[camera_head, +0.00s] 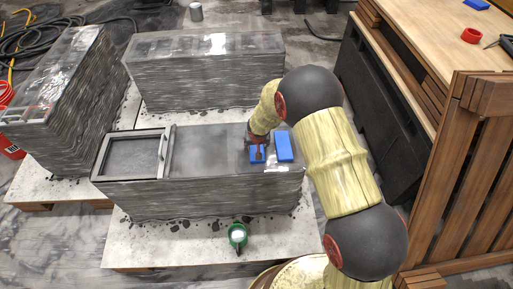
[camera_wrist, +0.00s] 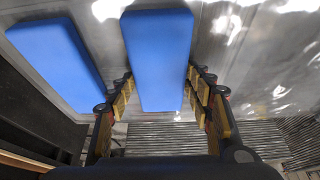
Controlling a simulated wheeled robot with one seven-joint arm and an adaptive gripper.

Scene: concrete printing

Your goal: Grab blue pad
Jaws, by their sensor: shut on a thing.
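Two blue pads are near the right end of the front grey layered block's top. My gripper (camera_head: 258,150) reaches down onto the left blue pad (camera_head: 254,158) in the head view. In the wrist view this blue pad (camera_wrist: 158,45) lies between the two fingers of my gripper (camera_wrist: 160,78), which are shut on its sides. The other blue pad (camera_head: 284,147) lies close to its right in the head view. In the wrist view that second pad (camera_wrist: 57,57) shows at the left, outside the fingers. I cannot tell whether the held pad is lifted off the surface.
The front block (camera_head: 210,150) has a framed tray (camera_head: 133,158) at its left end. Two more layered blocks (camera_head: 205,70) (camera_head: 62,78) stand behind. A wooden workbench (camera_head: 440,35) with a red ring (camera_head: 471,35) is at right.

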